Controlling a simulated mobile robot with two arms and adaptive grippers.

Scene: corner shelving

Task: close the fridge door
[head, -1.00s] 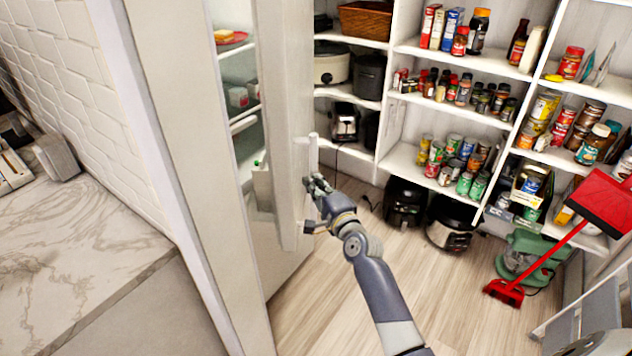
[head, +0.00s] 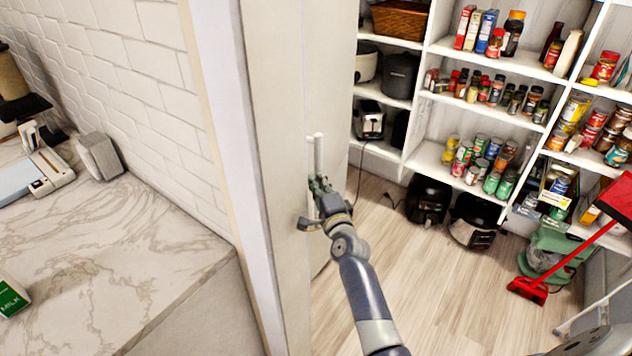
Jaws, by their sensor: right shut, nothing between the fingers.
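The white fridge door (head: 333,75) stands in the middle of the head view, seen at a steep angle. The inside of the fridge and its shelves do not show. I cannot tell whether a narrow gap is left at its edge. The door has a pale upright handle (head: 318,153). My right gripper (head: 319,187) is shut and empty, at the lower part of the handle, close to or touching the door. The exact contact is hidden by the fingers. My left gripper is out of view.
A marble counter (head: 130,245) with a green milk carton (head: 10,297) lies at the left. Pantry shelves (head: 428,130) with cans and jars fill the back right. A red broom (head: 528,290) leans at the right. The wooden floor (head: 425,285) between is mostly clear.

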